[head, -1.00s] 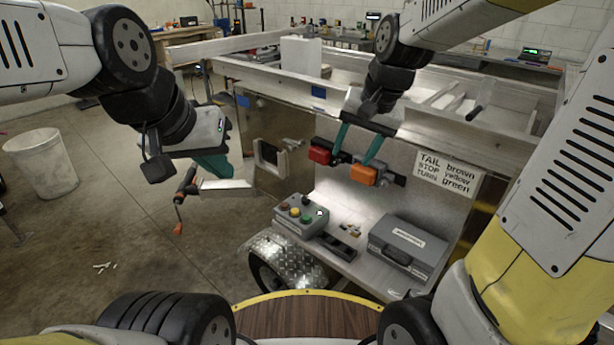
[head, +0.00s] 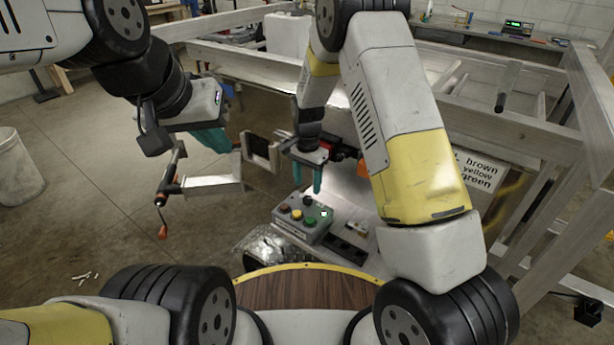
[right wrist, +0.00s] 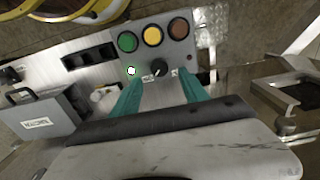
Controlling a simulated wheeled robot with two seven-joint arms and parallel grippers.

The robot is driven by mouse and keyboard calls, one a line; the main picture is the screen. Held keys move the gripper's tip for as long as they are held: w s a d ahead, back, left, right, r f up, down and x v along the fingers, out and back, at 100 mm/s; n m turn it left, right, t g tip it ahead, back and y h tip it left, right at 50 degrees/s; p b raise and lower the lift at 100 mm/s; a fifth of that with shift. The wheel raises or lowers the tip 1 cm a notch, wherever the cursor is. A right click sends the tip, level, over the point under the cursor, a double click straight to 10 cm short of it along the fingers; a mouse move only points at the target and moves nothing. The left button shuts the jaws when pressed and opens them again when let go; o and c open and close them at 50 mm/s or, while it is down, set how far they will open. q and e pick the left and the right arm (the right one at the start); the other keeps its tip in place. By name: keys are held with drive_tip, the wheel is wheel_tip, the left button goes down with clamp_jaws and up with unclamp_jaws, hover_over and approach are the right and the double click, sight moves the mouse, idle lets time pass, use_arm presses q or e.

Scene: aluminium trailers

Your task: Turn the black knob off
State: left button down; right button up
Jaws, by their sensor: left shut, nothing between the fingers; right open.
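The black knob (right wrist: 160,70) is on a grey control box (head: 290,232), between two small labels too blurred to read. In the right wrist view, green (right wrist: 128,41), yellow (right wrist: 152,35) and brown-red (right wrist: 179,28) buttons and a lit indicator (right wrist: 131,71) share the panel. My right gripper (head: 306,190) is open and points down over the box. In the right wrist view its two teal fingers (right wrist: 160,88) lie either side of the knob in the picture; contact is not visible. My left gripper (head: 222,143) is shut and empty, off to the left, away from the box.
The box sits on the trailer's front shelf, beside a black switch strip (head: 355,228). A grey case (right wrist: 38,120) stands further along. Red and orange lamps are partly hidden behind my right arm. A crank jack (head: 165,190) stands left.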

sight(308, 199)
drive_tip(key=shift+f, duration=2.75)
clamp_jaws()
